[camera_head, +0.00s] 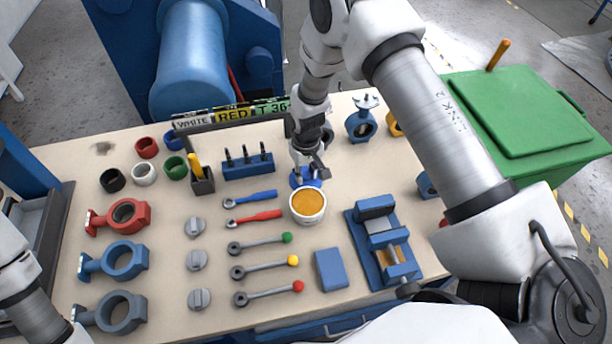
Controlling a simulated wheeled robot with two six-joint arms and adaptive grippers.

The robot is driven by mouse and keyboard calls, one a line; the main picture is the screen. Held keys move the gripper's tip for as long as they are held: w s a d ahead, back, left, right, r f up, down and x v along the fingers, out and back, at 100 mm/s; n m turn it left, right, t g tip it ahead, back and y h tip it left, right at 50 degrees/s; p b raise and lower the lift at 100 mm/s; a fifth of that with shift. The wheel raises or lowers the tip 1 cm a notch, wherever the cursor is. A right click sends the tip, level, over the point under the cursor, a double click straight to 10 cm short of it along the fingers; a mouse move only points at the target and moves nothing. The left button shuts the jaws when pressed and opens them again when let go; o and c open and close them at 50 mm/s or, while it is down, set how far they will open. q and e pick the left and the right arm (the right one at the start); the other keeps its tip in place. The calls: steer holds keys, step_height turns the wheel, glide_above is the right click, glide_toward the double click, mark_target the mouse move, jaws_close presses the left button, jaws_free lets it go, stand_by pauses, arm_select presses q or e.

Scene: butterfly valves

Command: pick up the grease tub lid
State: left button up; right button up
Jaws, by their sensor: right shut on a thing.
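The grease tub (307,205) is a white round pot, open on top, with orange grease showing inside. A blue round lid (302,184) is just behind the tub, partly covered by my right gripper. My right gripper (309,176) reaches down from above and is shut on the lid. I cannot tell whether the lid touches the table or is slightly above it. Part of my left arm shows at the lower left edge, but its gripper is outside the view.
A blue block with upright tools (248,164) stands left of the lid. Wrenches (254,217) and ball-ended levers (260,244) lie left of the tub. A blue vise (383,245) is at the right front. Valve bodies (113,260) lie at the left.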

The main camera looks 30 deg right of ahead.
mark_target(305, 175)
steer(key=shift+s, duration=0.1)
step_height(305, 175, up, 9)
steer(key=shift+r+b, duration=0.1)
steer(key=shift+b, duration=0.75)
steer(key=s+a+r+p, duration=0.3)
steer(key=s+a, duration=0.2)
steer(key=s, duration=0.4)
steer(key=f+b, duration=0.4)
steer(key=shift+d+f, duration=0.3)
steer(key=shift+f, duration=0.05)
steer(key=shift+f+b, duration=0.75)
steer(key=shift+r, duration=0.1)
